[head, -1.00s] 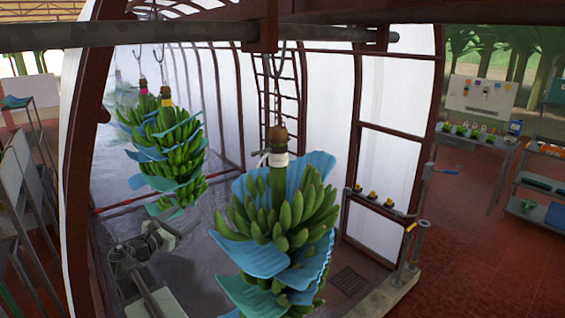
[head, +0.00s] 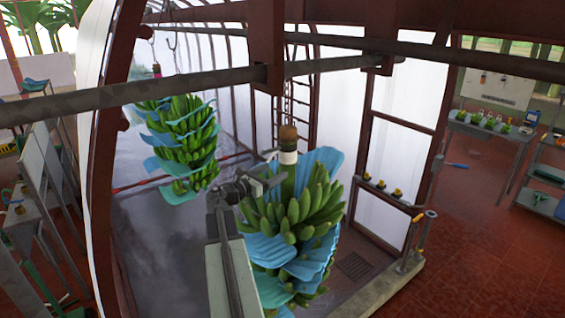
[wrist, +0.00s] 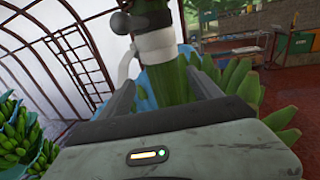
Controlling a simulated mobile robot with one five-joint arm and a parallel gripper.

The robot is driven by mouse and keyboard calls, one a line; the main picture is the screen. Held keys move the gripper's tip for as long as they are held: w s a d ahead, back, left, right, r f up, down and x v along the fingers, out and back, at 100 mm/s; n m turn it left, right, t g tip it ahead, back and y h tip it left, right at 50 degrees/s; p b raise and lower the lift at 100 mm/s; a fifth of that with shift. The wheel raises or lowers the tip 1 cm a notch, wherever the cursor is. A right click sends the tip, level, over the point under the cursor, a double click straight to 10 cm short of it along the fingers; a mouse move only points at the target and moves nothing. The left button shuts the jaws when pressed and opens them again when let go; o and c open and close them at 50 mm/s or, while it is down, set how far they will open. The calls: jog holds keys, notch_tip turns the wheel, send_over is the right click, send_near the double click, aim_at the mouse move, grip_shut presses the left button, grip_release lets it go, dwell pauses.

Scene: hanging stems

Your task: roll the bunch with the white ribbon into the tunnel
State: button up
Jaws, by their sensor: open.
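The bunch with the white ribbon (head: 288,157) hangs upright below the overhead rail, green bananas with blue sheets between the layers. Its ribbon also shows in the wrist view (wrist: 157,42), wrapped around the stem. My gripper (head: 264,182) is at the stem just below the ribbon, left of it in the head view. In the wrist view my gripper (wrist: 160,76) is open, with a finger on either side of the green stem; contact cannot be told. The tunnel (head: 230,85) has a dark red arched frame and pale translucent walls.
The grey rail (head: 330,65) crosses overhead. A red post (head: 100,170) stands at left. A table with small plants (head: 490,125) and red floor lie at right.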

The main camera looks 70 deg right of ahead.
aim_at(288, 164)
jog(key=x, duration=0.8)
jog(key=shift+s+d+f, duration=0.1)
jog(key=shift+s+d, duration=0.05)
jog(key=shift+s, duration=0.25)
grip_shut()
